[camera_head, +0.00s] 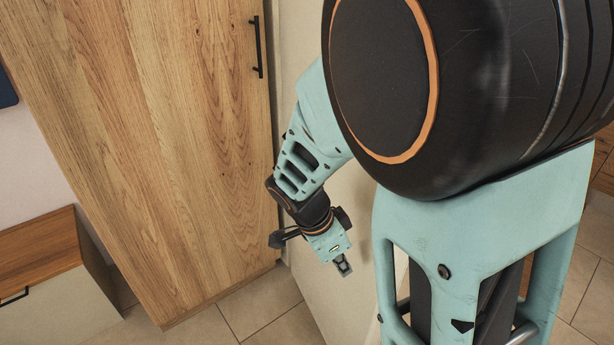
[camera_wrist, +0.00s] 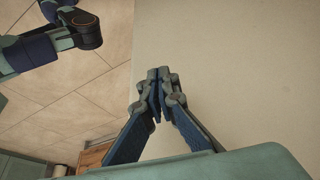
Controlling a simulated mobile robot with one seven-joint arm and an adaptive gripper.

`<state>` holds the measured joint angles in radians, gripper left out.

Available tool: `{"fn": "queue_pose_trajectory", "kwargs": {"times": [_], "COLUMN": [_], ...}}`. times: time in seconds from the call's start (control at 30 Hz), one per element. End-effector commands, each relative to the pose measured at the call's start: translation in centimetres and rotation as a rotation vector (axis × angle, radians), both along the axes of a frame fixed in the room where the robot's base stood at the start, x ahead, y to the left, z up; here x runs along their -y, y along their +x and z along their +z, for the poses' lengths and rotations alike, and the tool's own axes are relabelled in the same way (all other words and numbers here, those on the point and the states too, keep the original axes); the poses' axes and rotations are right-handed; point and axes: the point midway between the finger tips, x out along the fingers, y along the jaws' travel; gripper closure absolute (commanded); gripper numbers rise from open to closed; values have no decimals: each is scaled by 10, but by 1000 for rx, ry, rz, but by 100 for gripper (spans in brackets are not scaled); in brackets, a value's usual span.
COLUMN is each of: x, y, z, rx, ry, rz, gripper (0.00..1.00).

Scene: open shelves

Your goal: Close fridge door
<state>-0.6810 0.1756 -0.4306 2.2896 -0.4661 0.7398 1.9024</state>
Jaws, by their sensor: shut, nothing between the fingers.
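A pale cream upright panel (camera_head: 310,290) stands behind my arm and looks like the fridge or its door; which part it is I cannot tell. Most of it is hidden by my arm. In the wrist view a large plain cream surface (camera_wrist: 245,70) fills the right side. My gripper (camera_head: 343,265) hangs in front of the cream panel, low down, pointing downward. In the wrist view my gripper (camera_wrist: 158,76) has its fingertips together and empty, over the edge of the cream surface. Whether it touches the surface I cannot tell. No fridge interior shows.
A tall wooden cabinet front (camera_head: 150,120) with a black bar handle (camera_head: 257,47) stands left of the cream panel. A low cabinet with a wooden top (camera_head: 40,255) is at the far left. Bare tiled floor (camera_head: 245,310) shows below.

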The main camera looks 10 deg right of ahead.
Motion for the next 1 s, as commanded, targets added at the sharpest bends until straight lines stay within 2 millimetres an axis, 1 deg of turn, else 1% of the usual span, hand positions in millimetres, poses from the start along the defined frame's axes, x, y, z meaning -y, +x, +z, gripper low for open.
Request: {"fn": "queue_pose_trajectory", "kwargs": {"times": [0.03,0.1,0.3,1.0], "x": [9,20,36,41], "y": [3,6,11,11], "z": [-1,0,1,1], "rx": [1,2,2,0], "ry": [0,1,1,0], "rz": [-6,-6,-2,10], "gripper": [100,100,100,100]}}
